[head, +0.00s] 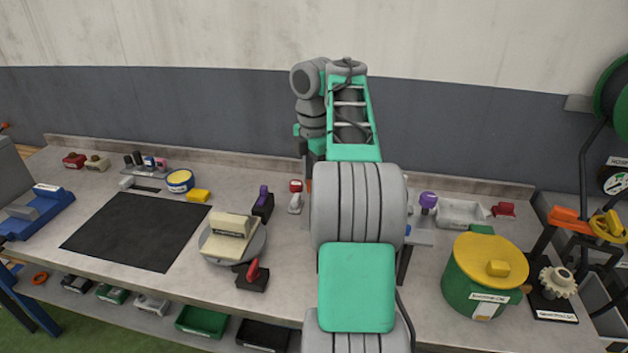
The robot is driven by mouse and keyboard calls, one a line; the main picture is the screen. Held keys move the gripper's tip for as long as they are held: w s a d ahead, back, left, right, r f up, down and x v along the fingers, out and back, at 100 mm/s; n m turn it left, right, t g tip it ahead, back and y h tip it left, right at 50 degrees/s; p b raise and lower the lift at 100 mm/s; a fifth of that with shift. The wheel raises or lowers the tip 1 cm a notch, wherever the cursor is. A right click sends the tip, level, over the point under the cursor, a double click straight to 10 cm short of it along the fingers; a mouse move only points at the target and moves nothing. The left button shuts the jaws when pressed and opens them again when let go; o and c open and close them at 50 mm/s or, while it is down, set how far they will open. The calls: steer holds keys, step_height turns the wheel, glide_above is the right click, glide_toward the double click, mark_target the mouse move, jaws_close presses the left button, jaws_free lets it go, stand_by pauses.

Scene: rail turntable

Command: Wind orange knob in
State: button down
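A small orange sliver (309,185) shows at the left edge of my arm, low against the bench top. Most of it is hidden by my arm, so I cannot tell whether it is the orange knob. A round grey turntable (260,246) carries a cream block (231,226) left of my arm. A red-handled knob on a dark base (253,274) stands in front of it, and a purple-topped one (263,202) stands behind it. My arm reaches away over the bench, and its far end bends down. My gripper's fingers are hidden behind my arm.
A red-and-grey piece (295,197) stands just left of my arm. A black mat (135,232) lies further left. To the right are a purple-topped piece (428,202), a grey tray (461,212), a green pot with a yellow lid (470,292) and an orange-handled gear stand (569,219).

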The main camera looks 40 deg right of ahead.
steer(key=m, duration=0.6)
steer(key=shift+b, duration=0.3)
steer(key=m, duration=0.6)
steer(key=shift+m, duration=0.4)
steer(key=m, duration=1.3)
steer(key=shift+m, duration=0.3)
steer(key=c, duration=1)
jaws_free()
steer(key=shift+r, duration=0.1)
